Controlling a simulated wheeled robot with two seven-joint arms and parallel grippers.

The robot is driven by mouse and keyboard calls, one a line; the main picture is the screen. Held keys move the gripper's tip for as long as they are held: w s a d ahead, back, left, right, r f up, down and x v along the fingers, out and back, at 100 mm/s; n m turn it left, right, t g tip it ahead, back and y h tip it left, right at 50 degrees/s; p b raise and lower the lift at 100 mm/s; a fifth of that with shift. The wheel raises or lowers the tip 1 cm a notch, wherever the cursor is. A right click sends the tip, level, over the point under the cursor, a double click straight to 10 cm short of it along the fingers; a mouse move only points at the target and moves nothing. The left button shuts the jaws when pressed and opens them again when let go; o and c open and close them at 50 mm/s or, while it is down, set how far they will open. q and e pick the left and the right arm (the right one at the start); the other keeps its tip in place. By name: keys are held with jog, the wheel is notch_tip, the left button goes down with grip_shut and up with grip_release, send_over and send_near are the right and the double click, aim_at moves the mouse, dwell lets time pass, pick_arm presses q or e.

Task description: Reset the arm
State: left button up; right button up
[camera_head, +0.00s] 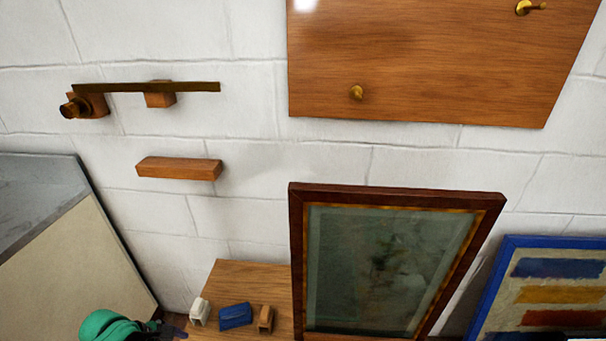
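Neither of my grippers can be made out in the head view. A dark, flat bar (190,87) is on the white wall at the upper left, lying nearly level across two small wooden blocks. A round brass-brown knob (73,108) sits at its left end, by the left block (96,105). The second block (160,99) is under the middle of the bar. A separate wooden block (179,169) is fixed to the wall below. I cannot tell whether the bar is one with the blocks.
A wooden board (430,60) with brass pegs hangs at upper right. Below stand a dark-framed picture (297,250), a blue-framed painting (492,285) and a leaning panel (75,255). A white item (200,312), a blue item (236,316) and a brown item (265,319) rest on wood (245,280). A teal rounded shape (105,325) is cut off.

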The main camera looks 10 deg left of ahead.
pick_arm(q)
jog(key=s+a+f+m+y, duration=0.4)
jog(key=a+f, duration=0.4)
jog(key=f, duration=0.4)
jog(key=s+d+f+m, duration=0.2)
jog(key=s+f+m, duration=0.55)
jog(key=f, duration=0.25)
jog(key=s+d+f+m+g, duration=0.1)
jog(key=s+d+f+m, duration=0.2)
jog(key=s+d+m, duration=0.2)
jog(key=s+d+f+m, duration=0.4)
jog(key=s+d+m, duration=0.1)
jog(key=d+m, duration=0.3)
jog(key=shift+s+d+f+g+h, duration=0.25)
jog(key=shift+s+d+g+h, duration=0.05)
jog(key=shift+s+d+g, duration=0.15)
